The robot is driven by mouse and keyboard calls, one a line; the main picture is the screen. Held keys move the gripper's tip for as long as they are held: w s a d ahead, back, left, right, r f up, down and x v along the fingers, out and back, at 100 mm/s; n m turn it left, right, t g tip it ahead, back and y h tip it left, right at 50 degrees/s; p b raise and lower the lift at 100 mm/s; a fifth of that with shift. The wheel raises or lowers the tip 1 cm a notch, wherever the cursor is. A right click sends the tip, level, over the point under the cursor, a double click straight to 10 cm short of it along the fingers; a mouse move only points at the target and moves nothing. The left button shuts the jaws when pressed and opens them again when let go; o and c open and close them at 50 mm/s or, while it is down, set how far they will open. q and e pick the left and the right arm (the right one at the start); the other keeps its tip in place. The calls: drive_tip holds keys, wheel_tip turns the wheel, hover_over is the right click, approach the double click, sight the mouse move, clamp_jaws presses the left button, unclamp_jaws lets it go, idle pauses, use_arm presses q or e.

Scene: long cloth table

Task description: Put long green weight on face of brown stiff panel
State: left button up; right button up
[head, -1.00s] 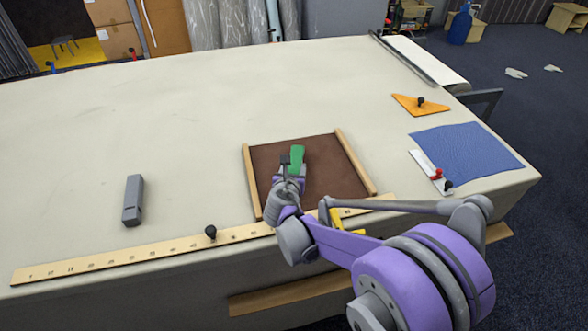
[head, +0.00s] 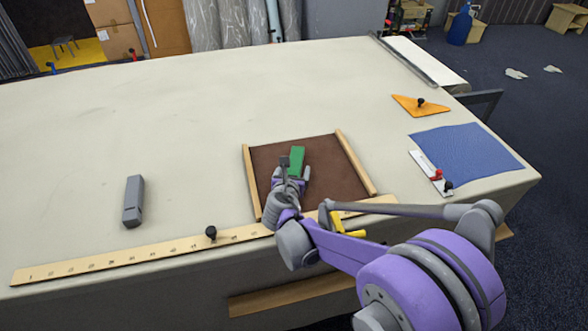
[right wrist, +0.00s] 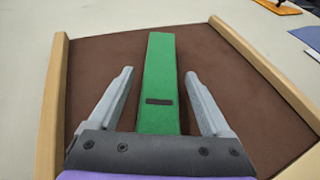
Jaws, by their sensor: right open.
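The long green weight (head: 297,158) lies on the face of the brown stiff panel (head: 325,180), between the panel's two wooden side strips. In the right wrist view the green weight (right wrist: 159,80) lies lengthwise between the fingers, with brown panel face (right wrist: 95,75) showing on both sides. My right gripper (head: 292,170) is open, its fingertips (right wrist: 158,80) on either side of the weight with a gap to each finger. The near end of the weight is hidden by the gripper. My left gripper is not in view.
A long wooden ruler (head: 130,257) with a black knob runs along the front edge. A blue cloth (head: 468,158), a white strip with knobs (head: 425,166) and an orange triangle (head: 412,105) lie at right. The table's middle is clear.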

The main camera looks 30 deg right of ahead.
drive_tip(key=v, duration=1.1)
drive_tip(key=shift+f, duration=0.1)
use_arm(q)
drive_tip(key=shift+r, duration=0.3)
